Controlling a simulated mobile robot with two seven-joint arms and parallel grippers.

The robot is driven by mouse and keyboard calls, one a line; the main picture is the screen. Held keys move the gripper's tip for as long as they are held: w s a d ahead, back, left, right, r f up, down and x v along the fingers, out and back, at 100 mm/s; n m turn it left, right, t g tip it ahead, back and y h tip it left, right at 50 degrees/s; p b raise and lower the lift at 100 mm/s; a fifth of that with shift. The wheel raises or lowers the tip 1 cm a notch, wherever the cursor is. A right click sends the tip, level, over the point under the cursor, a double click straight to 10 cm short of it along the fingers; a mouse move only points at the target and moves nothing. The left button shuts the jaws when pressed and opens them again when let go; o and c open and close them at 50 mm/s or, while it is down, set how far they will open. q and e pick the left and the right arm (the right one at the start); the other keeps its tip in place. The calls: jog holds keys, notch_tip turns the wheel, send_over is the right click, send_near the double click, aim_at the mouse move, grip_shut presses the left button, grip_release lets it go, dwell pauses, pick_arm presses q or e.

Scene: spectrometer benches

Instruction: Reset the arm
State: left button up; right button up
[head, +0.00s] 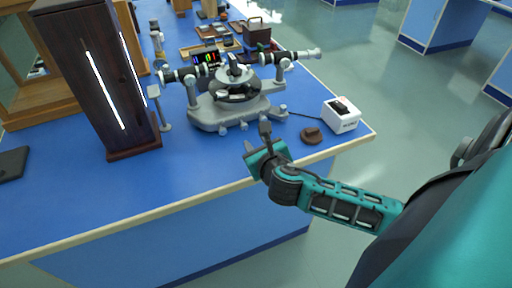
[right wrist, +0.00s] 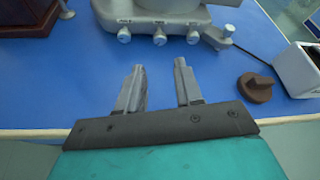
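My right arm (head: 345,203) reaches in from the right in the head view. Its teal and grey gripper (head: 257,140) is over the front edge of the blue bench, in front of the spectrometer (head: 232,105). In the right wrist view the two fingers of the right gripper (right wrist: 159,85) stand apart with only blue bench top between them. They are short of the spectrometer's base, which shows at the top with several silver knobs (right wrist: 160,38). My left gripper is not in either view.
A brown knob-like piece (head: 312,135) and a white box (head: 341,115) with a cable lie right of the gripper. A tall dark wooden lamp housing (head: 95,75) stands at left. A dark flat object (head: 12,164) lies at the far left. The front bench top is clear.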

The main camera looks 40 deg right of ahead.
jog(key=shift+s+r, duration=0.1)
jog(key=shift+s, duration=0.1)
dwell(0.6)
jog(key=s+a+f+m+g+y, duration=0.15)
jog(key=s+a+m+g, duration=0.35)
jog(key=s+m, duration=0.85)
jog(key=s+a+f+m+g+y, duration=0.1)
jog(key=s+a+m+g+y, duration=0.4)
jog(key=m, duration=1.5)
jog(key=w+a+f+t, duration=0.3)
jog(key=w+f+t, duration=0.2)
jog(key=f+t, duration=0.3)
jog(key=shift+w+f+n, duration=0.15)
jog(key=shift+f+n, duration=0.2)
jog(key=shift+f, duration=0.1)
jog(key=shift+a, duration=0.1)
dwell(2.5)
